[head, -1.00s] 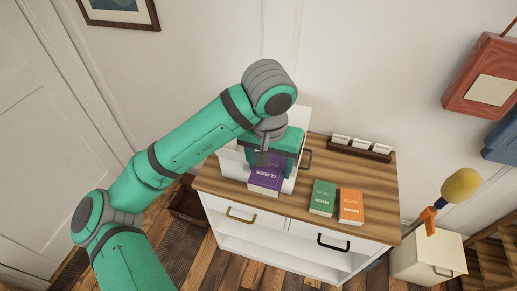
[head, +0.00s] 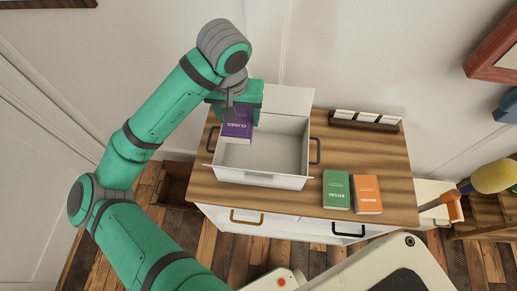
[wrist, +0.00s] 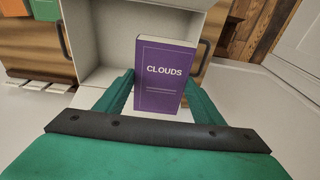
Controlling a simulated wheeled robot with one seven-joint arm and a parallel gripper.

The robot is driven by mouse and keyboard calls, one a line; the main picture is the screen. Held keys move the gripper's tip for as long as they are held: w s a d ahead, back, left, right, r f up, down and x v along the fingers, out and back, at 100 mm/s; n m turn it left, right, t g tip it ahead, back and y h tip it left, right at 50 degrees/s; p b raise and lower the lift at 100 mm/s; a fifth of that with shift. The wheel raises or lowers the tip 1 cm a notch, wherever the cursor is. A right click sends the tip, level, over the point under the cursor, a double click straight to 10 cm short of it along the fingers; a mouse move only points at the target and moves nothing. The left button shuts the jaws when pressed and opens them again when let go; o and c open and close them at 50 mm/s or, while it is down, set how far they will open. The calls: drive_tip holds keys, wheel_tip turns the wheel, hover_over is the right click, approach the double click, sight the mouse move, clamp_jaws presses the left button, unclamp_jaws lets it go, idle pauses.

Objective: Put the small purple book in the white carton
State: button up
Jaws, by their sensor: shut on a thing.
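The small purple book (head: 237,125), titled CLOUDS, is held in my gripper (head: 236,105) at the back left of the open white carton (head: 262,179). In the wrist view the purple book (wrist: 163,78) stands between the two green fingers of my gripper (wrist: 160,95), which are shut on it. The carton (wrist: 95,77) shows behind the book there, with its inside empty where visible. In the head view the book overlaps the carton's left part; I cannot tell how far it is above the carton floor.
A green book (head: 337,190) and an orange book (head: 367,195) lie on the wooden cabinet top (head: 385,150), right of the carton. A dark tray with white cards (head: 365,121) is at the back. The carton's back flap (head: 289,99) stands up.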

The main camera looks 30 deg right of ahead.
drive_tip(key=shift+f, duration=0.45)
wheel_tip(320, 180, down, 18)
drive_tip(key=shift+w+f, duration=0.1)
drive_tip(key=shift+w, duration=0.05)
drive_tip(key=o, duration=1)
drive_tip(key=shift+f, duration=0.1)
wheel_tip(320, 180, up, 12)
drive_tip(key=s, duration=0.1)
drive_tip(key=shift+s+a, duration=0.35)
drive_tip(key=shift+a, duration=0.1)
